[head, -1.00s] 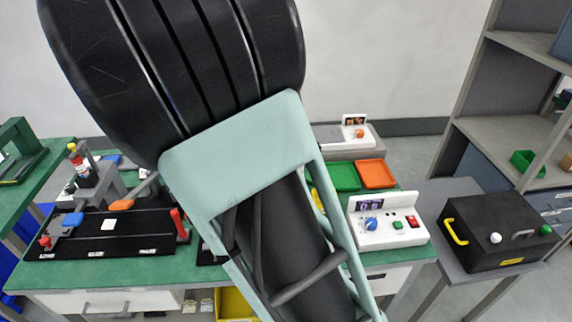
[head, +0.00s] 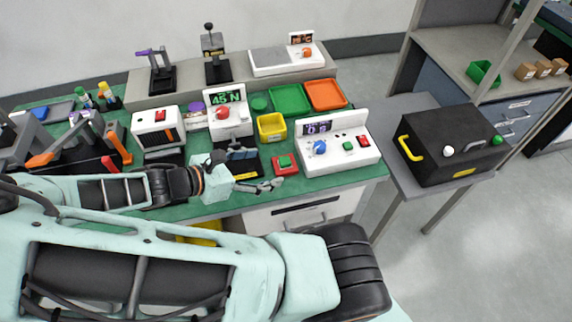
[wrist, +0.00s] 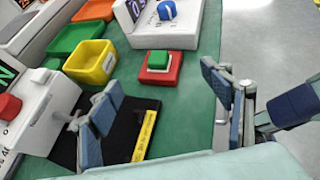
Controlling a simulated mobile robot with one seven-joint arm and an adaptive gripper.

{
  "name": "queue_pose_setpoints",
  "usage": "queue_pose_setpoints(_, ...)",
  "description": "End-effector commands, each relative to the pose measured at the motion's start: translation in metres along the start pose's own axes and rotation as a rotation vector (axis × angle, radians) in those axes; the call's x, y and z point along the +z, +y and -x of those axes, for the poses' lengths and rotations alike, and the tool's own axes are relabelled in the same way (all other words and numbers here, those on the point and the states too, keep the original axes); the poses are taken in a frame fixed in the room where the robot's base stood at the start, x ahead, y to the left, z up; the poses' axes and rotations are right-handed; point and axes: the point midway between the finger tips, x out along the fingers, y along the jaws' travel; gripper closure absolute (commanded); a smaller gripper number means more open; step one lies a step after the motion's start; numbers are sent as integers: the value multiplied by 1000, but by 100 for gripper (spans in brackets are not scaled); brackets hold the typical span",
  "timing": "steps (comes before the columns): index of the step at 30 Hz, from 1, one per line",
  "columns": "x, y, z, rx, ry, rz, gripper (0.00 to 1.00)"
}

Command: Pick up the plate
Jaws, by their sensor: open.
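A flat black plate-like piece with a yellow strip (wrist: 122,135) lies on the green bench in the wrist view; I cannot tell for sure that it is the plate. In the head view it shows in front of the 45 N unit (head: 245,166), partly hidden by my gripper (head: 264,186). In the wrist view my gripper (wrist: 165,108) is open and empty. Its left finger overlaps the black piece in the picture, and its right finger is over the bench's edge. I cannot tell whether it touches anything.
A green button on a red base (wrist: 158,68) sits close beyond my fingers. A yellow bin (head: 271,127), green tray (head: 291,100), orange tray (head: 326,95) and white control box (head: 338,152) stand behind and right. A black case (head: 450,150) sits on a side table.

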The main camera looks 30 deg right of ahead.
Motion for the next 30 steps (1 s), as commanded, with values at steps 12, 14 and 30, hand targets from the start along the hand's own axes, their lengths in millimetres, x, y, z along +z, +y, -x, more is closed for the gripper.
queue_pose_setpoints(12, -7, 2, -41, -3, -3, -1, 27)
queue_pose_setpoints(14, -8, 2, -48, -3, -2, -2, 27)
queue_pose_setpoints(30, -8, 3, -64, 1, 2, -2, 40)
